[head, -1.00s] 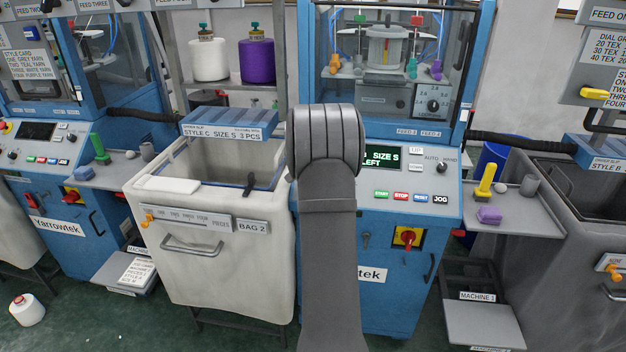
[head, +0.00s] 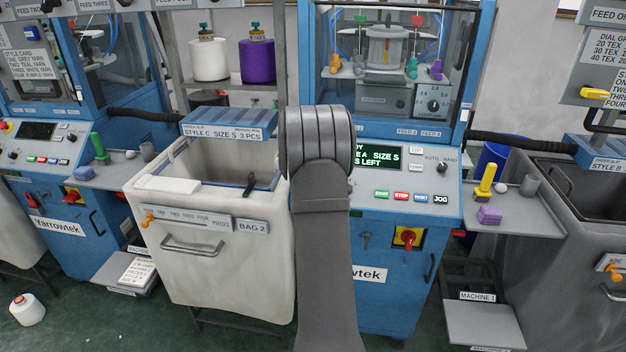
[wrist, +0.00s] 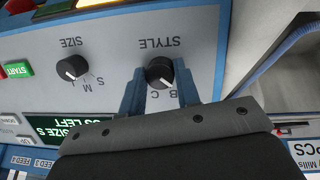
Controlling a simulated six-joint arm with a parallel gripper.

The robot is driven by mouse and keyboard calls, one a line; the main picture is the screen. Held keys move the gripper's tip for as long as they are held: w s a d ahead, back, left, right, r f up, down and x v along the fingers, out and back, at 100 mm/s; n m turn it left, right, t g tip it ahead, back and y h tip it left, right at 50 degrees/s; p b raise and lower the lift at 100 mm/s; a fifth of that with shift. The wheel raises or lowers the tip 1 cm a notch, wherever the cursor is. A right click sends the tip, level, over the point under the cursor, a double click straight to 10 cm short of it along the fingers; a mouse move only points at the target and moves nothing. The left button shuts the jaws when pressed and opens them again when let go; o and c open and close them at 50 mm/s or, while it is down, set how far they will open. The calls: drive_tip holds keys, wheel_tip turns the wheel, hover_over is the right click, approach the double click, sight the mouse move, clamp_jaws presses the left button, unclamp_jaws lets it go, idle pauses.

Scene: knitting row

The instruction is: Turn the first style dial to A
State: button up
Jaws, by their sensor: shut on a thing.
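The style dial (wrist: 159,71) is a black round knob under the upside-down word STYLE in the wrist view. My gripper (wrist: 158,76) has its two blue fingers on either side of the dial and is shut on it. A white pointer mark shows on the knob's lower part. Some letters show below the knob, but the fingers partly hide the scale. In the head view my arm hides the dial and gripper. The green display (head: 376,157) there shows "A SIZE S" and "LEFT", its left end covered by my arm.
The size dial (wrist: 71,68) sits beside the style dial, with the green start button (wrist: 17,70) beyond. In the head view, start, stop, reset and jog buttons (head: 401,196) line the panel. The white bag bin (head: 215,270) stands left of my arm.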

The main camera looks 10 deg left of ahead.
drive_tip(key=shift+n+h, duration=0.3)
drive_tip(key=shift+n, duration=0.8)
drive_tip(key=o, duration=1)
drive_tip(key=shift+r, duration=0.1)
drive_tip(key=v, duration=1.7)
drive_tip(key=shift+s+a, duration=0.1)
drive_tip(key=shift+s, duration=0.1)
